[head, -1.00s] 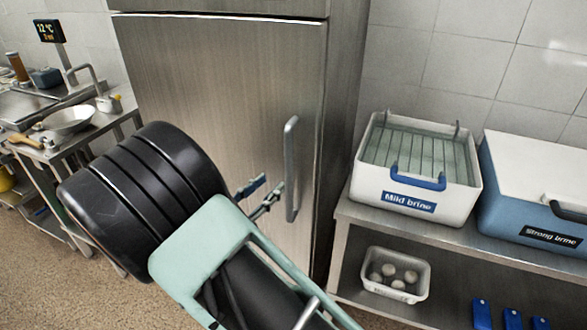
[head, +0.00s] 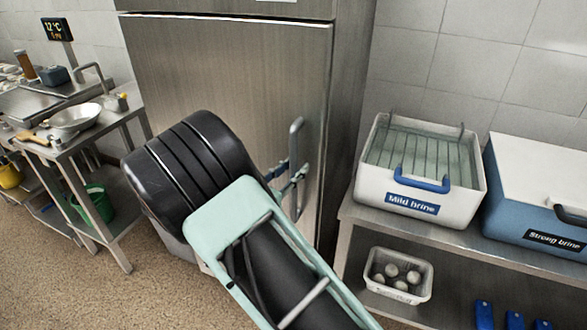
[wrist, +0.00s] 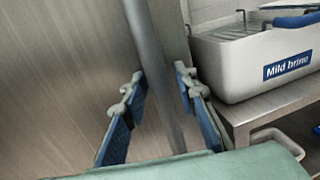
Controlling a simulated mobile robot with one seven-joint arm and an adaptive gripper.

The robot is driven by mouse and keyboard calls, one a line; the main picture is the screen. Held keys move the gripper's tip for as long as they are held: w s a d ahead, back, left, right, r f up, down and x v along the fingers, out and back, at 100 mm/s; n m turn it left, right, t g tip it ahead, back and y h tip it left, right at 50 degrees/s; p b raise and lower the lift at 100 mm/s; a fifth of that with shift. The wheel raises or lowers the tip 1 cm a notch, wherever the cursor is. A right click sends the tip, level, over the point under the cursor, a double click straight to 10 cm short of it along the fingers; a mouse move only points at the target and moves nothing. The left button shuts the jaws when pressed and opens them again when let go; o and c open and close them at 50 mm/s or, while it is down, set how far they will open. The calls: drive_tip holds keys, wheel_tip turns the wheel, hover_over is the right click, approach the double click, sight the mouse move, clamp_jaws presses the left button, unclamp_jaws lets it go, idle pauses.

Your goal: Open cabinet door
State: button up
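The steel cabinet door (head: 225,75) is closed, with a vertical bar handle (head: 296,150) near its right edge. The handle also runs from top to bottom through the middle of the wrist view (wrist: 158,80). My gripper (head: 293,181) is at the lower part of the handle. In the wrist view its two blue-padded fingers (wrist: 160,85) are spread apart, one on each side of the handle. Gaps show between the bar and both pads, so it is not gripped. My arm hides the lower left of the door.
A steel shelf (head: 345,212) to the right of the cabinet holds a white "Mild brine" bin (head: 374,190) and a blue "Strong brine" bin (head: 500,200). A small tray (head: 373,290) of pale round items sits below. A steel bench (head: 112,130) stands at left, with open floor before it.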

clamp_jaws()
drive_tip(key=shift+s+a, duration=0.1)
drive_tip(key=shift+s, duration=0.05)
